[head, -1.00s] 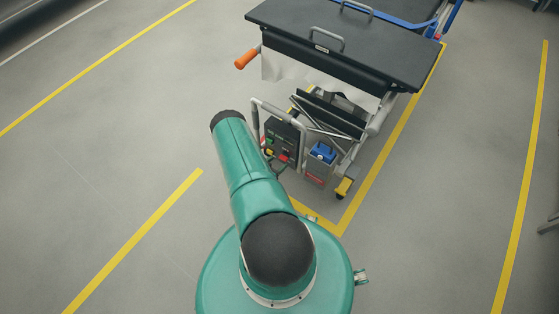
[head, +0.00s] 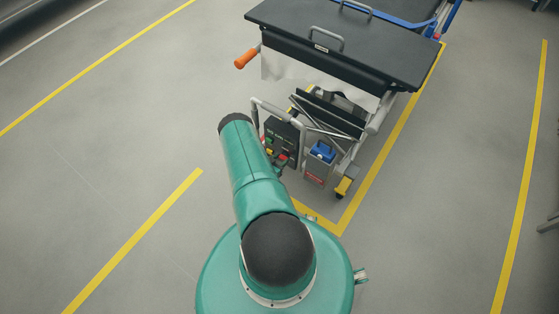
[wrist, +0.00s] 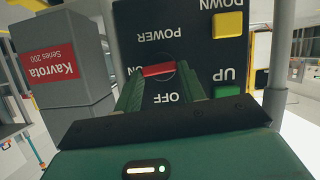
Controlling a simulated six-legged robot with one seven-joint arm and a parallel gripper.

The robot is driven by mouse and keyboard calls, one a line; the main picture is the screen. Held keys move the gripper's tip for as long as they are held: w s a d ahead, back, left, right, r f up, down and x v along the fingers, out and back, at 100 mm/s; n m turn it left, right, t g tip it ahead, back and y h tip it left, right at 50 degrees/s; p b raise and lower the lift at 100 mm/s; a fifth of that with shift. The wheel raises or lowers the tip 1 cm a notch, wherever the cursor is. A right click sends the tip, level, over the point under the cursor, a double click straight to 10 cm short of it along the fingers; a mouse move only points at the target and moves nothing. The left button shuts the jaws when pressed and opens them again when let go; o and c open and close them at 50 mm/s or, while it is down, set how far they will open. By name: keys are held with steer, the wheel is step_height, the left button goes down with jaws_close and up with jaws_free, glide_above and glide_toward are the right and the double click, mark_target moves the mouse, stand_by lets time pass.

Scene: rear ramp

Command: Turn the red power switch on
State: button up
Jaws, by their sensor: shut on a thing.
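The red power switch (wrist: 158,69) is a bar on a dark control panel (wrist: 200,50), whose labels appear upside down in the wrist view. The bar lies nearly level in the picture, its left end beside the ON label. The OFF label is below it. My gripper (wrist: 160,82) reaches up to the switch with its green ribbed fingers and is shut on it. The fingers cover part of the switch and labels. In the head view the control box (head: 279,133) stands beside my arm, which hides most of the gripper.
The panel also has a yellow DOWN button (wrist: 228,24) and a green UP button (wrist: 227,90). A grey box with a red label (wrist: 53,63) stands left in the wrist view. A stretcher trolley (head: 350,45) rises behind the control box. Floor to the left is clear.

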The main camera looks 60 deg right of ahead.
steer(key=shift+m, duration=0.4)
steer(key=o, duration=1)
steer(key=v, duration=1.3)
steer(key=shift+s+a+r, duration=0.25)
steer(key=shift+a+r, duration=0.05)
steer(key=shift+a, duration=0.05)
